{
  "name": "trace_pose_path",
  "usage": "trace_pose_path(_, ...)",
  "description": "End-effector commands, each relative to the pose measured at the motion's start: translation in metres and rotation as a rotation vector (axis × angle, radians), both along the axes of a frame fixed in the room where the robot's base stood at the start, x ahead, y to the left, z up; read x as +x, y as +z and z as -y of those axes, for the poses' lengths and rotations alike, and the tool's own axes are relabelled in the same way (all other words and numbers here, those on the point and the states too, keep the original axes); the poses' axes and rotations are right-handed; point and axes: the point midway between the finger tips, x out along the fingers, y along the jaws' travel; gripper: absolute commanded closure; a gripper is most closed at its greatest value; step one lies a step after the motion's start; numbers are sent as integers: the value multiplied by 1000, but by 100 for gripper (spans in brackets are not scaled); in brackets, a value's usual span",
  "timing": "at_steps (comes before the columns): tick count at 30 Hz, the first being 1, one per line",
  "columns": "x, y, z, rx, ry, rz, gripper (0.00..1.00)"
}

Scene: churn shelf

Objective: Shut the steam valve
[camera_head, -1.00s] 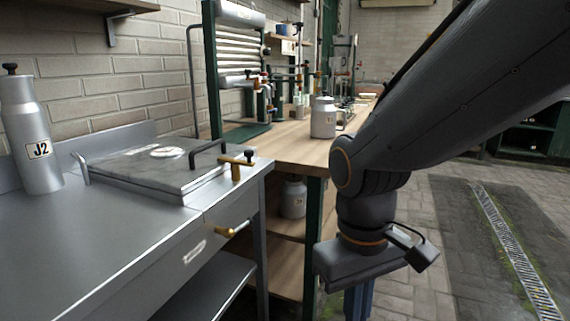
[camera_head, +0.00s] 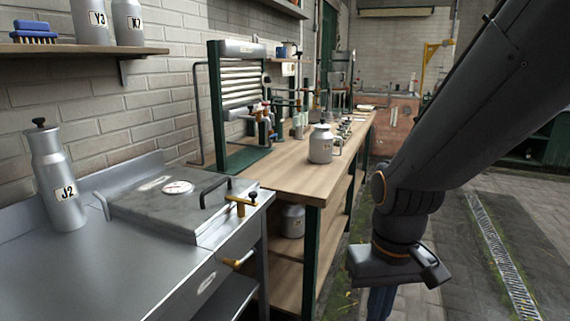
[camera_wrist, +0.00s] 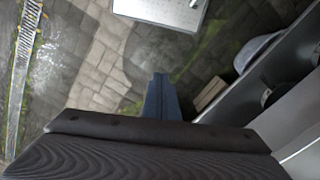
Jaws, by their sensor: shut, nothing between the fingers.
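A steel steam unit with a flat lid (camera_head: 150,210) and a round dial (camera_head: 178,187) stands at the left in the head view. I cannot tell which is the steam valve. My gripper (camera_head: 379,305) hangs point-down over the floor, right of the unit and apart from both fittings. Its blue fingers (camera_wrist: 158,85) are shut and empty in the wrist view.
A wooden bench (camera_head: 285,170) with a metal can (camera_head: 321,145) and a green-framed press (camera_head: 230,105) runs behind the unit. A J2 bottle (camera_head: 58,185) stands at the left. A wall shelf (camera_head: 90,50) holds more bottles. The paved floor at right is open.

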Motion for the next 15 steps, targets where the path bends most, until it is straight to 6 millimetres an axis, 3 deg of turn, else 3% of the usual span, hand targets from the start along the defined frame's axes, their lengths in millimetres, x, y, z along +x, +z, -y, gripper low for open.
trace_pose_path(1,-4,15,7,-3,-20,-4,100)
trace_pose_path(6,-6,28,23,-9,-63,-6,100)
trace_pose_path(15,-6,32,32,-13,-85,-6,100)
